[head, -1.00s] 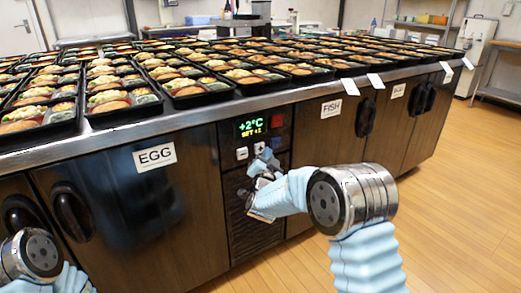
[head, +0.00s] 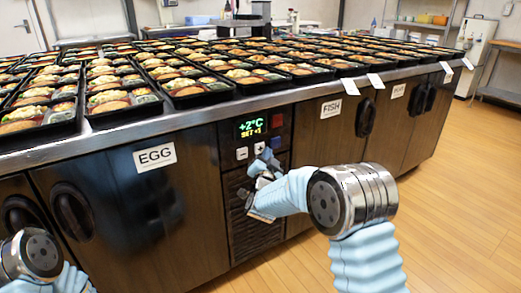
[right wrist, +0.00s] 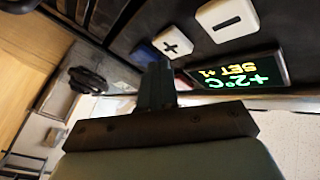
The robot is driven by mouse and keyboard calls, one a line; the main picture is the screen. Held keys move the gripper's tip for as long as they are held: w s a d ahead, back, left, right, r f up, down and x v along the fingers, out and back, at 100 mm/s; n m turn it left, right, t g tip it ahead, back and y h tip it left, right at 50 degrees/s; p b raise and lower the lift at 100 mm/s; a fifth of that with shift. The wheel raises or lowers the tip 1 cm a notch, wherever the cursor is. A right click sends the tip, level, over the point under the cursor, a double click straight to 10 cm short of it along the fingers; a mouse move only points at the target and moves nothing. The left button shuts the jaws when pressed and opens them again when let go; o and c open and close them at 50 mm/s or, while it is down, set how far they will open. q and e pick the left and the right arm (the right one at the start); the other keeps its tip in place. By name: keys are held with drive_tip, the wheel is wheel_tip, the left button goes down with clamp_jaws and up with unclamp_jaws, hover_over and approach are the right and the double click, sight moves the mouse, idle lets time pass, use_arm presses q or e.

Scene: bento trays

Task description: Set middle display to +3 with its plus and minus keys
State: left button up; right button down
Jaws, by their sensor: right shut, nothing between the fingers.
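The display (head: 250,127) on the middle dark panel reads +2°C in green, with a smaller yellow line that reads SET +1 in the right wrist view (right wrist: 238,76). Below it are a white minus key (head: 242,153) on the left and a white plus key (head: 259,147) on the right. The right wrist view shows the plus key (right wrist: 172,42) and minus key (right wrist: 226,17) too. My right gripper (head: 268,158) is shut and empty. Its tip (right wrist: 157,75) is close to the plus key; I cannot tell whether they touch. My left gripper is out of view.
A red square (head: 277,121) and a blue key (head: 276,142) sit right of the display. A vent grille (head: 250,225) is below. Cabinet doors labelled EGG (head: 155,156) and FISH (head: 331,109) flank the panel. Bento trays (head: 125,112) cover the counter. The floor at right is clear.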

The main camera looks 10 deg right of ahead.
drive_tip(key=shift+w, duration=0.15)
idle(0.7)
drive_tip(key=shift+w+a+b, duration=0.15)
drive_tip(key=shift+w+b, duration=0.1)
drive_tip(key=shift+b, duration=0.05)
drive_tip(key=shift+w+a, duration=0.15)
drive_tip(key=shift+w, duration=0.3)
idle(0.6)
drive_tip(key=shift+s, duration=0.1)
drive_tip(key=shift+s+d+b, duration=0.25)
drive_tip(key=shift+s+b, duration=0.45)
drive_tip(key=shift+s, duration=0.05)
